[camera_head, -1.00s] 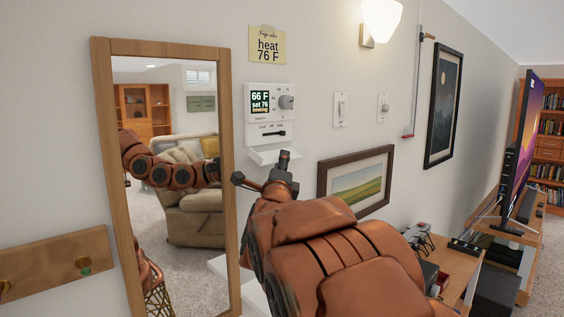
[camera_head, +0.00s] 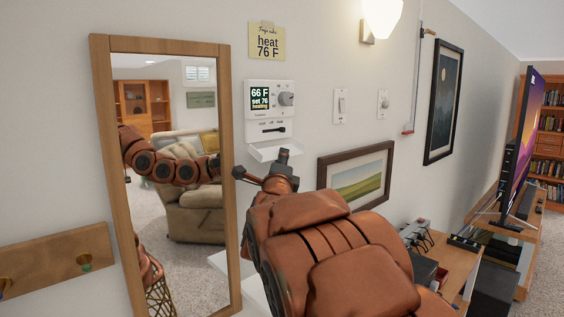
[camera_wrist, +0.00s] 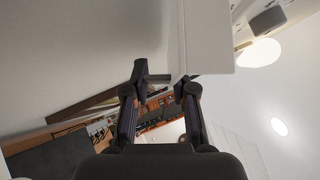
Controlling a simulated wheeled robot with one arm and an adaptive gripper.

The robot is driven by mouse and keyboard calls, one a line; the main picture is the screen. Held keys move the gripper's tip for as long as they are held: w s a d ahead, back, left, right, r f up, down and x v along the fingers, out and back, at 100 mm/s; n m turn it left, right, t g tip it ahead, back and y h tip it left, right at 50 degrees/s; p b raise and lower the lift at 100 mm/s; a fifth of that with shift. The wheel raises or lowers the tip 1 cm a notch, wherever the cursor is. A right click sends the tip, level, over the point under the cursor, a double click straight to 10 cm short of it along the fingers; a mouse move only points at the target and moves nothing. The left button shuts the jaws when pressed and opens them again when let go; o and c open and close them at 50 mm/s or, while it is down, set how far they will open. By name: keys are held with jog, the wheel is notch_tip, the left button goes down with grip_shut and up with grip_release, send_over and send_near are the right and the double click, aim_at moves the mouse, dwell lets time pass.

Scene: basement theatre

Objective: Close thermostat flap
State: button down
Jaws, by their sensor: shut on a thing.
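The white thermostat (camera_head: 269,104) is on the wall right of the mirror. Its display reads 66 F, set 76, heating, and a knob and a slider show on its face. The white flap (camera_head: 262,153) juts out from its lower edge, hanging open. My gripper (camera_head: 284,155) is at the flap's right front part, just below the thermostat. In the wrist view a white panel, apparently the flap (camera_wrist: 205,45), reaches down to the fingertips (camera_wrist: 165,80). My gripper is shut on it; the exact contact is partly hidden.
A wood-framed mirror (camera_head: 101,120) stands close to the left. Light switches (camera_head: 340,106) and a landscape picture (camera_head: 355,180) are on the wall to the right. A wooden desk (camera_head: 462,270) with small items stands lower right.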

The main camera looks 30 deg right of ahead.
jog(key=shift+r, duration=0.1)
jog(key=shift+s+d+r+n+g+y+p, duration=0.15)
jog(key=shift+r+n+g+y+p, duration=0.6)
jog(key=shift+r+n+g+p, duration=0.85)
jog(key=shift+s+a+r+n+g+y+p, duration=0.1)
jog(key=shift+s+r+n+g+y+p, duration=0.45)
jog(key=shift+n+g+p, duration=1.6)
jog(key=shift+w+d+r+n+g+y+p, duration=0.1)
jog(key=shift+r+n+g+y+p, duration=0.8)
jog(key=shift+r+n+g+p, duration=0.95)
jog(key=shift+w+r+g+p, duration=0.35)
jog(key=shift+g+p, duration=0.1)
jog(key=shift+g, duration=0.35)
jog(key=c, duration=1)
grip_release()
